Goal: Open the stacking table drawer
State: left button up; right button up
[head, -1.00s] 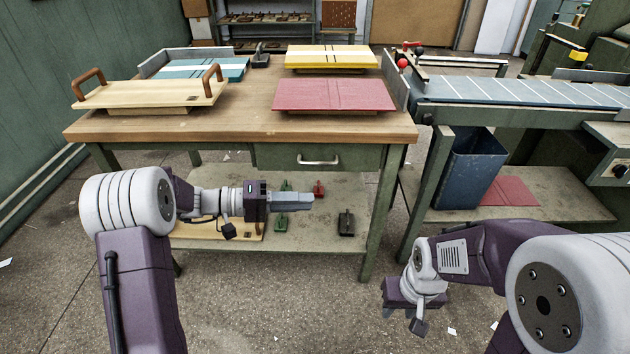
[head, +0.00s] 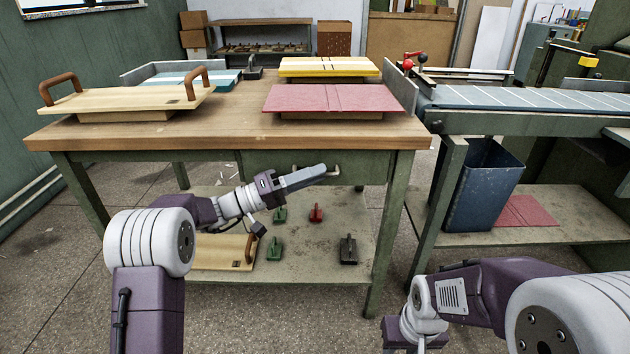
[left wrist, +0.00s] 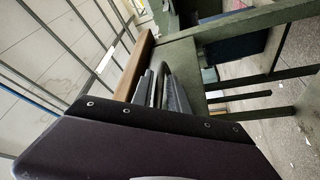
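The stacking table (head: 235,133) has a wooden top and a green drawer (head: 362,166) under its front edge, which looks closed. The drawer's pale bar handle (head: 335,171) is partly hidden behind my left gripper (head: 322,170). The gripper points right and slightly up, its tips overlapping the handle. In the left wrist view its two grey fingers (left wrist: 160,90) stand apart in front of the green drawer front (left wrist: 184,62). A thin bar, seemingly the handle, shows between them; contact cannot be told. My right arm is low at the right, its gripper cut off by the lower frame edge.
A board with brown handles (head: 125,97), a red sheet stack (head: 333,98) and a yellow board (head: 328,67) lie on the table. The lower shelf (head: 305,262) holds several small tools. A blue bin (head: 482,185) stands right, beneath the conveyor.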

pick_arm(q)
jog(key=shift+d, duration=0.15)
grip_shut()
dwell(1.4)
